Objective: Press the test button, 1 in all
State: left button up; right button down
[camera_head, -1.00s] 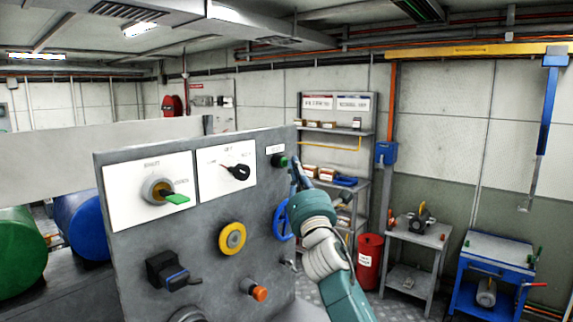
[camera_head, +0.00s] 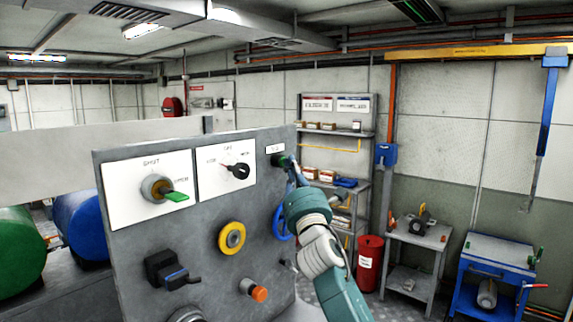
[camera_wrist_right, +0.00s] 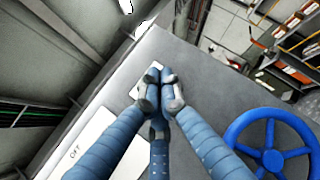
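A white label (camera_wrist_right: 140,88) shows beside the tips. My left gripper is not in view.
A blue handwheel (camera_wrist_right: 272,157) is close to my right fingers. Shelves (camera_head: 333,133) stand behind.

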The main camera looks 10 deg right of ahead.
jog(key=shift+s, duration=0.1)
jog(key=shift+s+d+p, duration=0.55)
jog(key=shift+s+p, duration=0.15)
jog(key=s+d+p, duration=0.1)
jog(key=s, duration=0.1)
jog(key=s+d+p, duration=0.2)
dwell(0.5)
jog(key=shift+w, duration=0.1)
dwell(0.4)
